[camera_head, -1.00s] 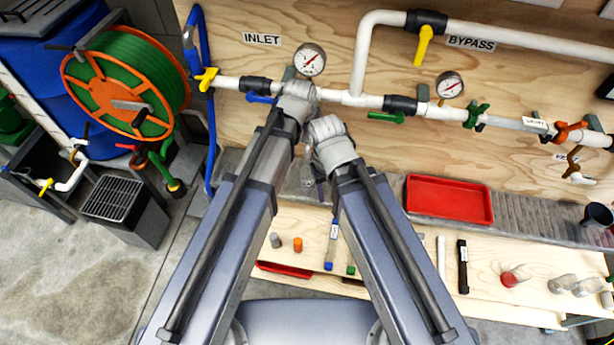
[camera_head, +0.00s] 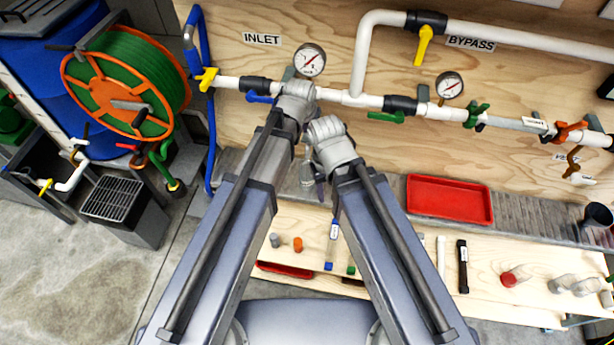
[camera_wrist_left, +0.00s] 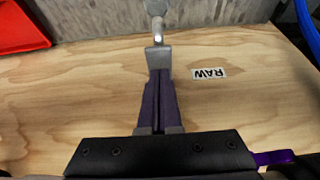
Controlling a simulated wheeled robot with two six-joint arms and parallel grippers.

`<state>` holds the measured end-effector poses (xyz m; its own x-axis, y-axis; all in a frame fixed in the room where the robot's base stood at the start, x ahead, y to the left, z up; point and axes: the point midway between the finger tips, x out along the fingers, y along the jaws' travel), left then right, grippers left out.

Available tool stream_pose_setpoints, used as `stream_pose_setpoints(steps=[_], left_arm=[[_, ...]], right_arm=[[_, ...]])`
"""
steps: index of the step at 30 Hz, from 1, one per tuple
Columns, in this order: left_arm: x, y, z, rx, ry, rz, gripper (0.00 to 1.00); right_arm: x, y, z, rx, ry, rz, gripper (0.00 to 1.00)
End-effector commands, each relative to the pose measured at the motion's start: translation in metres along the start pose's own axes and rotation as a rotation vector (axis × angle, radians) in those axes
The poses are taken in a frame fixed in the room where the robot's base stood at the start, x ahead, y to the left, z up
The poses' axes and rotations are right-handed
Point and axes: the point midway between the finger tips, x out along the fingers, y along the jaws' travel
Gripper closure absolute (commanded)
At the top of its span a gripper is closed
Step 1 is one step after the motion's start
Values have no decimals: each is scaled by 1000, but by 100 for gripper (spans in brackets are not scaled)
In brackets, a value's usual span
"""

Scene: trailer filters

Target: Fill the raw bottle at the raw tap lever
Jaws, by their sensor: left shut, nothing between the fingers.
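In the left wrist view my left gripper (camera_wrist_left: 160,75) is shut and empty, its purple fingers pressed together over the wood. A grey metal fitting with a rounded end (camera_wrist_left: 157,8) is just beyond the fingertips; I cannot tell if they touch. A RAW label (camera_wrist_left: 209,73) is beside the fingers, upside down. A purple handle-like piece (camera_wrist_left: 272,158) shows at the lower right; I cannot tell if it is the tap lever. In the head view my wrists hide both grippers. A pale, glassy shape (camera_head: 307,172) shows beside my right wrist; I cannot tell if it is the raw bottle.
White pipes with valves and gauges (camera_head: 309,60) run along the wooden board. A red tray (camera_head: 449,199) lies on the grey ledge. Clear bottles (camera_head: 562,284), a red-capped one (camera_head: 508,279) and a black tube (camera_head: 463,267) lie on the bench. A hose reel (camera_head: 125,80) stands left.

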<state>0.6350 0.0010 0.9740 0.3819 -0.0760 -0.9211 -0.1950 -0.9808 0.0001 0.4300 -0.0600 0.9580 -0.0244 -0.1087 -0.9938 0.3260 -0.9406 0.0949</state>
Motion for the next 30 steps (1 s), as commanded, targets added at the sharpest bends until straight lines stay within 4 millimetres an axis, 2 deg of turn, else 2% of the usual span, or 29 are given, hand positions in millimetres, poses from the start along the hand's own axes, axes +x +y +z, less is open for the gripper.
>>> stream_pose_setpoints(steps=[30], left_arm=[[29,0,12,0,0,0,100]], right_arm=[[31,-3,-2,0,0,0,46]])
